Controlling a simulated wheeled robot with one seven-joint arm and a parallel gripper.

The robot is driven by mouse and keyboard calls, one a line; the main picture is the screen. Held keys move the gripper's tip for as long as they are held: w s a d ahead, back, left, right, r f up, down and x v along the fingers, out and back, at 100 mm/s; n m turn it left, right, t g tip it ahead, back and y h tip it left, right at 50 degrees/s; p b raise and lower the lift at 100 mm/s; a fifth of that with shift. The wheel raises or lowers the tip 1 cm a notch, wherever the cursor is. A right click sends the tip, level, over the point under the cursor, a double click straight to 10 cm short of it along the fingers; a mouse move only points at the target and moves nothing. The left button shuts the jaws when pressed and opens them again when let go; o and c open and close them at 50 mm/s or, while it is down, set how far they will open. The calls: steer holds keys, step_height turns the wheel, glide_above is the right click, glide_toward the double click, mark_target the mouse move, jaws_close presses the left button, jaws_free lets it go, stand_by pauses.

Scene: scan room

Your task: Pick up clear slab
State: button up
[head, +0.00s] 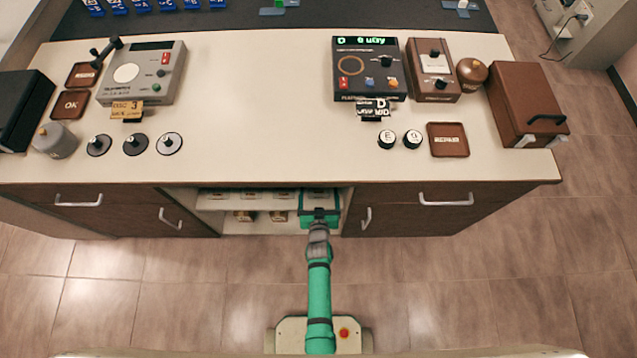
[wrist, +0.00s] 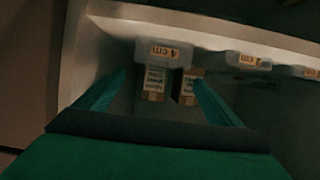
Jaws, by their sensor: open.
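My gripper (head: 319,214) is at the open shelf bay under the counter, at its right end. In the wrist view its two green fingers (wrist: 157,80) are spread apart with nothing held. A pale, see-through slab with an orange tag (wrist: 170,52) lies at the shelf edge, just beyond the fingers and roughly between their tips. Two small boxes with white labels and brown ends, a left one (wrist: 153,84) and a right one (wrist: 188,88), show below it between the fingers. I cannot tell whether any finger touches them. The slab's far part is hidden in shadow.
More tagged pale pieces (wrist: 248,62) sit along the same shelf to the right in the wrist view. The bay's white side wall (wrist: 78,60) is close to the left finger. Brown boxes (head: 245,215) stand on the lower shelf. Closed drawers with a handle (head: 445,200) flank the bay.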

steer(key=shift+x, duration=3.65)
steer(key=shift+s+f, duration=0.15)
steer(key=shift+f, duration=0.05)
steer(key=c, duration=1.3)
steer(key=shift+c, duration=1.2)
steer(key=shift+r, duration=0.2)
